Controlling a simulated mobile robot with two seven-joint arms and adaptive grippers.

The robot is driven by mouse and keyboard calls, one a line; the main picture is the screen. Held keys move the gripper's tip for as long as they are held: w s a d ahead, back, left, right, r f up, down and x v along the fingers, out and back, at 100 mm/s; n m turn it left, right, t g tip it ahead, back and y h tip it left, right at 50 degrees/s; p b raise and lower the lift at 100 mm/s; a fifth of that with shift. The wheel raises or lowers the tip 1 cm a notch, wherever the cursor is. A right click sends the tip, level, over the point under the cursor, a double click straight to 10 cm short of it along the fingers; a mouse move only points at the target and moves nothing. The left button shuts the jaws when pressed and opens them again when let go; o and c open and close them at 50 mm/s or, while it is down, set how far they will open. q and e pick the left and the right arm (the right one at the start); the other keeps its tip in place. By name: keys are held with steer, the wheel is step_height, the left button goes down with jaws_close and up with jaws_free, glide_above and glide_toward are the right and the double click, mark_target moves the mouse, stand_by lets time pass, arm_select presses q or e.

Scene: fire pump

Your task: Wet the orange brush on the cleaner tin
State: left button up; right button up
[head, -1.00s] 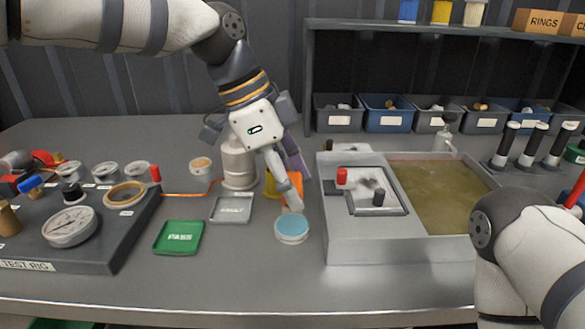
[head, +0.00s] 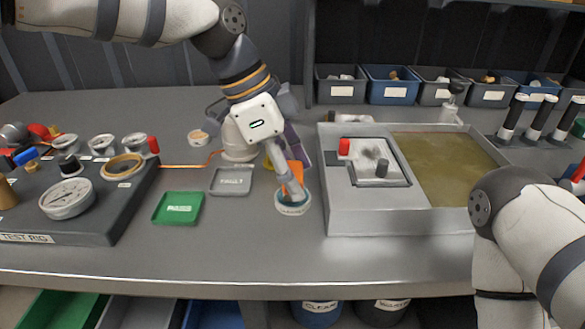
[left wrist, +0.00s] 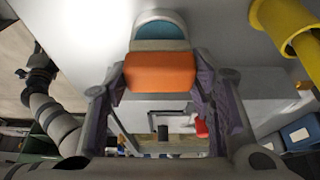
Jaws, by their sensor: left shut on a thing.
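The cleaner tin (head: 293,209) is a low round tin with a pale blue top, standing on the bench in the head view. It also shows in the left wrist view (left wrist: 160,30), just beyond my fingers. My left gripper (head: 291,184) is shut on the orange brush (head: 296,170) and points down over the tin. In the left wrist view the brush's orange body (left wrist: 160,72) sits between the two fingers, against the tin's image. The brush's lower end is hidden, so I cannot tell whether it touches the blue top. My right gripper is out of view.
A grey fault tray (head: 230,181) and a green pass tray (head: 178,208) lie left of the tin. The grey wash basin (head: 400,220) stands close on the right. The test rig (head: 75,215) is far left. Bench in front of the tin is clear.

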mark_target(293, 170)
arm_select(q)
steer(key=shift+f, duration=0.55)
stand_by(0.4)
steer(key=shift+f, duration=0.1)
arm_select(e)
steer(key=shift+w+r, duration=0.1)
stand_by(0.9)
arm_select(q)
step_height(293, 170, up, 5)
steer(key=shift+r+p, duration=0.1)
steer(key=shift+p, duration=0.4)
steer(key=shift+r, duration=1)
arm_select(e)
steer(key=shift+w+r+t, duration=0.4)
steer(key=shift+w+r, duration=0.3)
arm_select(q)
steer(key=shift+f, duration=0.1)
